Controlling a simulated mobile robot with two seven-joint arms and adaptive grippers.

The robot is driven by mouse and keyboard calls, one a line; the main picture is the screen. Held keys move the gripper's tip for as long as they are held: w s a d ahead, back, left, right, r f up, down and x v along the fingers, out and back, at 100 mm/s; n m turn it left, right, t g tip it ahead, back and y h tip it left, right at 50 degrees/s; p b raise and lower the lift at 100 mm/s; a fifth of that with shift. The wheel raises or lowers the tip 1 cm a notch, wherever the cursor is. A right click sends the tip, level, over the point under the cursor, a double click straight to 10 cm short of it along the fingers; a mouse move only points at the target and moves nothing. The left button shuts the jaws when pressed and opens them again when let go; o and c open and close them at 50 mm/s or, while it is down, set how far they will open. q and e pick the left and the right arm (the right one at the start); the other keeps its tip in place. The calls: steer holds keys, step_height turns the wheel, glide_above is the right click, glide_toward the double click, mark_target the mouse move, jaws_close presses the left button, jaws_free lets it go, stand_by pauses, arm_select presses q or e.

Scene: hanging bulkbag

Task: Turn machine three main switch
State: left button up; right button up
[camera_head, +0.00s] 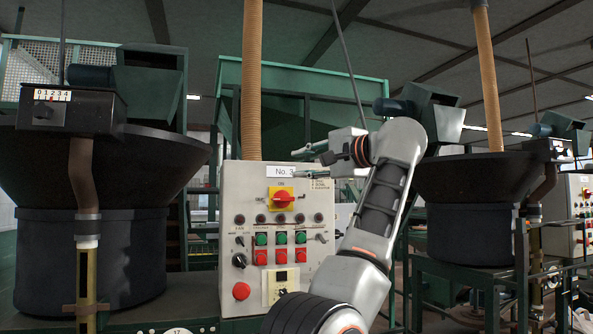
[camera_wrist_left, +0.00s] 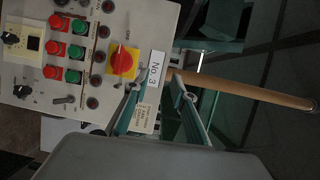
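The machine three main switch (camera_head: 284,197) is a red rotary knob on a yellow plate, high on the light grey control panel (camera_head: 232,222) labelled "No. 3". Its handle appears to lie horizontally. In the left wrist view the panel is turned sideways, and the main switch (camera_wrist_left: 123,60) shows unobstructed. My left gripper (camera_head: 298,164) is at the panel's upper right, above the switch and apart from it. In the wrist view its two teal fingers (camera_wrist_left: 157,86) are spread with nothing between them, near the "No. 3" label. My right gripper is out of view.
Below the switch are indicator lamps, green and red buttons (camera_head: 260,256), and a large red button (camera_head: 241,291). A tan pipe (camera_head: 252,80) rises behind the panel. Dark hoppers stand left (camera_head: 150,165) and right (camera_head: 465,180). Another panel (camera_head: 580,210) is at far right.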

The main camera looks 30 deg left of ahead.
arm_select(q)
steer(key=shift+s+d+f, duration=0.1)
steer(key=shift+d+f, duration=0.2)
steer(key=shift+d, duration=0.2)
steer(key=shift+d+f, duration=0.3)
steer(key=shift+d, duration=0.2)
steer(key=shift+p, duration=0.3)
steer(key=shift+p, duration=0.3)
steer(key=shift+d, duration=0.1)
